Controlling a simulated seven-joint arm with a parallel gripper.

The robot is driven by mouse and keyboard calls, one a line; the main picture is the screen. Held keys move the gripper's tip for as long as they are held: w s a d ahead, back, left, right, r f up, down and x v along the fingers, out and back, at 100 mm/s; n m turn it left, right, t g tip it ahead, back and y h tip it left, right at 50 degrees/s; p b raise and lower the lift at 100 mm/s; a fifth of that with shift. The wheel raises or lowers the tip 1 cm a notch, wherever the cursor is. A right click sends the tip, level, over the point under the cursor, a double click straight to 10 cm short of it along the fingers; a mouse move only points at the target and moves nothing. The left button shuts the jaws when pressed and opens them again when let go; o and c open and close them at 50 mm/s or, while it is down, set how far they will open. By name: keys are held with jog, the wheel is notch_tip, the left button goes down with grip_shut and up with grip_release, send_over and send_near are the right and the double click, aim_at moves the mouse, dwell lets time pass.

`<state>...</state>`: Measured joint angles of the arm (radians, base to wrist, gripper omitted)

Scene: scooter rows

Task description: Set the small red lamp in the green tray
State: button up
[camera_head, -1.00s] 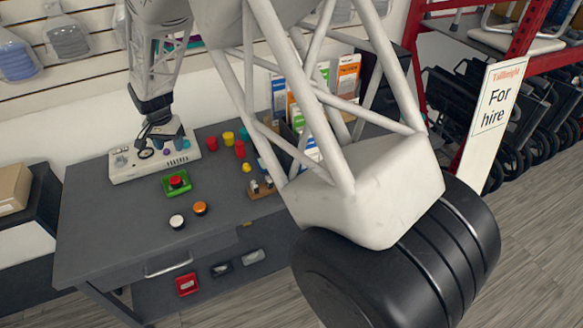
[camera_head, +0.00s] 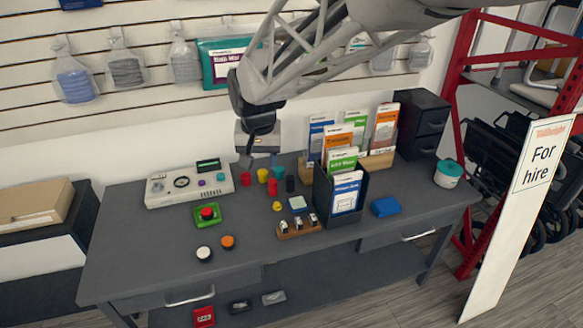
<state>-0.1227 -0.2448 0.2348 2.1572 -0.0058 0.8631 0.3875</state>
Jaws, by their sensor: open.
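A small red lamp (camera_head: 207,212), a domed red cap on a dark base, sits upright inside the green tray (camera_head: 209,225) on the grey workbench. The tray lies left of centre, just in front of the grey control box. My gripper (camera_head: 260,161) is open, with nothing seen between its fingers. It hangs above the back of the bench, up and to the right of the tray, apart from the lamp.
A white lamp (camera_head: 204,253) and an orange lamp (camera_head: 227,242) stand in front of the tray. A control box (camera_head: 190,186) is behind it. Several coloured cylinders stand below my gripper. A black leaflet holder (camera_head: 322,195) rises to the right. The front left bench top is clear.

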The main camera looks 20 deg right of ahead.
jog(key=s+d+r+n, duration=0.1)
jog(key=s+d, duration=0.2)
jog(key=s, duration=0.9)
jog(key=s+d+r+n+t, duration=0.1)
jog(key=s+d, duration=0.3)
jog(key=s, duration=0.7)
jog(key=shift+s+r+n, duration=0.2)
jog(key=shift+s+n, duration=0.2)
